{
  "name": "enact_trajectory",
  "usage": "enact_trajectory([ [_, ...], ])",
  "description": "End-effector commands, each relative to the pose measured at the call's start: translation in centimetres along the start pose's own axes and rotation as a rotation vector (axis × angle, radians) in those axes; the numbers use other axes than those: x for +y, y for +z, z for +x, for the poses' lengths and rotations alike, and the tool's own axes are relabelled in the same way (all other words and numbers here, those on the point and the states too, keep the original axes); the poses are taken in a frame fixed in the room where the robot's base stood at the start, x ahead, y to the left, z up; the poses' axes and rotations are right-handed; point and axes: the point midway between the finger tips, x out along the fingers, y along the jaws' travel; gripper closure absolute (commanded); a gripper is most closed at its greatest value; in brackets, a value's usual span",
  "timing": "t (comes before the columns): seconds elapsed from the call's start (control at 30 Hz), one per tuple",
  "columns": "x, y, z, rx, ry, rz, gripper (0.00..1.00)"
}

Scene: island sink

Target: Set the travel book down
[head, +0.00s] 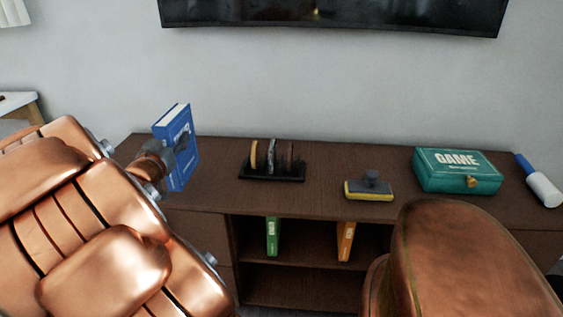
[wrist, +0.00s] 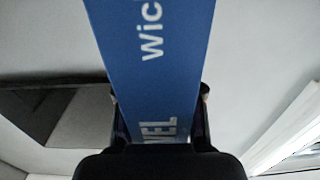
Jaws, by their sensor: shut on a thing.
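The travel book is blue with white lettering and white page edges. In the head view the book (head: 173,125) is upright and slightly tilted, at the left end of the dark wooden cabinet. My gripper (head: 180,145) is shut on the book from its front side. In the wrist view the book (wrist: 150,60) fills the middle, between the two fingers of my gripper (wrist: 160,105). I cannot tell whether the book's lower edge touches the cabinet top.
The cabinet top (head: 220,200) carries a small black rack (head: 272,178), a yellow-edged brush (head: 370,187), a green game box (head: 458,171) and a blue-and-white bottle (head: 540,183). A green book (head: 272,237) and an orange book (head: 346,241) stand on the shelf below. A television (head: 335,15) hangs above.

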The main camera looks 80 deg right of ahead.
Motion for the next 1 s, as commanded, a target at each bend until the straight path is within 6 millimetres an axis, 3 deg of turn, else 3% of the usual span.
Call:
enact_trajectory([
  [0.27,0.0,-0.3,0.2,0.001,0.005,-0.002,1.00],
  [1.0,-2.6,0.2,1.9,0.000,0.003,-0.002,1.00],
])
